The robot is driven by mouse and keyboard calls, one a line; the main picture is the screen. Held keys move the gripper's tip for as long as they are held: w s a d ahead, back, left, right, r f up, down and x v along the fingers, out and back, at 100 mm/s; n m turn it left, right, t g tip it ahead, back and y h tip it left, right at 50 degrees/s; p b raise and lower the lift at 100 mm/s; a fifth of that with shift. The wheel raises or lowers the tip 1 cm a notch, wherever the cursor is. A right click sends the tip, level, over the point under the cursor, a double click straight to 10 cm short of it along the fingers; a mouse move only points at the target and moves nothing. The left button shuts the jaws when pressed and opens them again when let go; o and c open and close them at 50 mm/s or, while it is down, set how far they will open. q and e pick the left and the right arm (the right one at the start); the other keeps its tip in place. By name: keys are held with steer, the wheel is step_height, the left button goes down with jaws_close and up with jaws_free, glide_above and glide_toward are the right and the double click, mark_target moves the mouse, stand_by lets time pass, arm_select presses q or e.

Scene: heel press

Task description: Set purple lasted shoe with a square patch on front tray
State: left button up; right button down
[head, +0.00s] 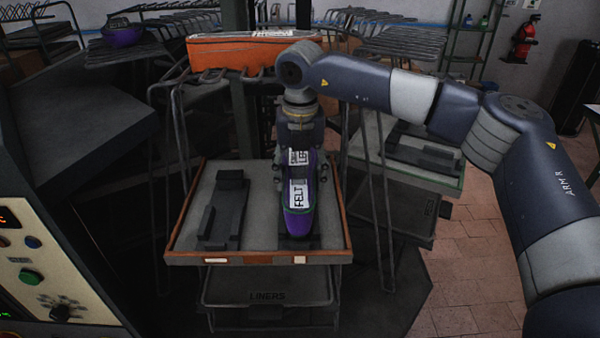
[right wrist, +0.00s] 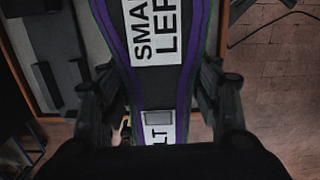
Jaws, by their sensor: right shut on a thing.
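A purple lasted shoe (head: 299,222) with a dark sole and white labels reading FELT and SMALL LEFT hangs from my right gripper (head: 299,165). The gripper is shut on it. In the right wrist view the shoe (right wrist: 190,75) runs between the fingers, with a small grey rectangular patch (right wrist: 158,117) on one label. The front tray (head: 180,225), grey with an orange rim, lies below. The shoe is over its right-hand dark cradle (head: 298,243), mostly hidden; I cannot tell whether they touch. The left-hand cradle (head: 222,212) is empty. My left gripper is not in view.
A green-rimmed tray (head: 450,180) stands to the right behind the front tray. An orange container (head: 225,55) lies on the rack behind. Another purple shoe (head: 122,36) sits at back left. A control panel (head: 40,265) is at near left. A LINERS tray (head: 270,295) is below.

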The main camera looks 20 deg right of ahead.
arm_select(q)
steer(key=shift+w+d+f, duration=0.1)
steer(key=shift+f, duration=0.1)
arm_select(e)
steer(key=shift+d+f, duration=0.25)
steer(key=shift+f, duration=0.2)
steer(key=shift+c, duration=2.2)
jaws_free()
